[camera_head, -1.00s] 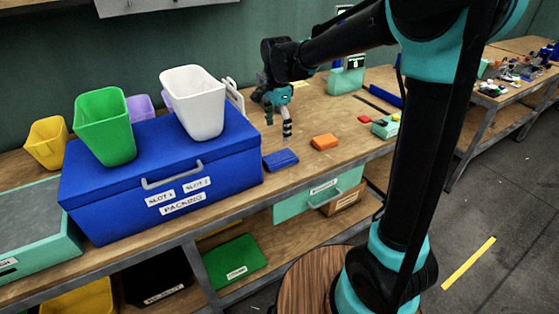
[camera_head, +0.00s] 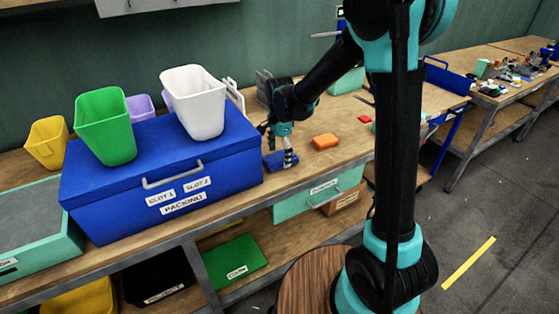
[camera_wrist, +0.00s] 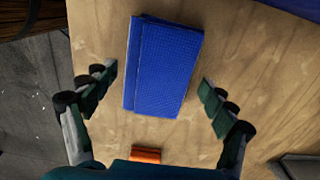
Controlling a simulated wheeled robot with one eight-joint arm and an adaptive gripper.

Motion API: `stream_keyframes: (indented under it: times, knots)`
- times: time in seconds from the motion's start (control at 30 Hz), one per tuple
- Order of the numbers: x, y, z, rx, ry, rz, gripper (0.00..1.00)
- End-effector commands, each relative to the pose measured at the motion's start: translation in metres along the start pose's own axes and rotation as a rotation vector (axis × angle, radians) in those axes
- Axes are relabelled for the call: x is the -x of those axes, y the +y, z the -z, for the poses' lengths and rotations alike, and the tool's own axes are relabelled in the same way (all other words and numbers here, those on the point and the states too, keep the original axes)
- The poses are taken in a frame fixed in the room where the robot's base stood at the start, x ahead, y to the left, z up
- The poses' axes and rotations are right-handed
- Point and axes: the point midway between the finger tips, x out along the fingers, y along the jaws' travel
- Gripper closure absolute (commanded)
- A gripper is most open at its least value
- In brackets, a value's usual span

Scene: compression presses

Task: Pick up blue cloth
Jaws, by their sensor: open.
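The blue cloth (camera_wrist: 163,66) is a folded, textured rectangle lying flat on the wooden bench. In the wrist view it lies at the upper middle, between and a little beyond my fingertips. In the head view the cloth (camera_head: 275,162) is just right of the blue packing box and is partly hidden by my fingers. My gripper (camera_head: 280,150) points down right over it. In the wrist view my gripper (camera_wrist: 158,78) is open and empty, with a finger on each side of the cloth, apart from its edges.
An orange block (camera_head: 325,141) lies right of the cloth and also shows at the bottom of the wrist view (camera_wrist: 146,154). The blue packing box (camera_head: 165,165) stands left, with a green bin (camera_head: 104,128) and white bin (camera_head: 193,103) on top. A small red block (camera_head: 365,119) lies farther right.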

Motion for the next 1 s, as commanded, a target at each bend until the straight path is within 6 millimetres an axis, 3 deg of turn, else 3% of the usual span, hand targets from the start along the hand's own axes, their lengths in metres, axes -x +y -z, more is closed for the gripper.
stream_keyframes:
  times: [0.2, 0.6, 1.0]
  knots:
    - [-0.0002, -0.0001, 0.0, 0.0, 0.0, 0.0, 0.18]
    - [0.0, -0.0001, 0.0, 0.0, 0.0, 0.0, 0.65]
    - [0.009, -0.0004, 0.0, 0.0, 0.0, 0.0, 0.65]
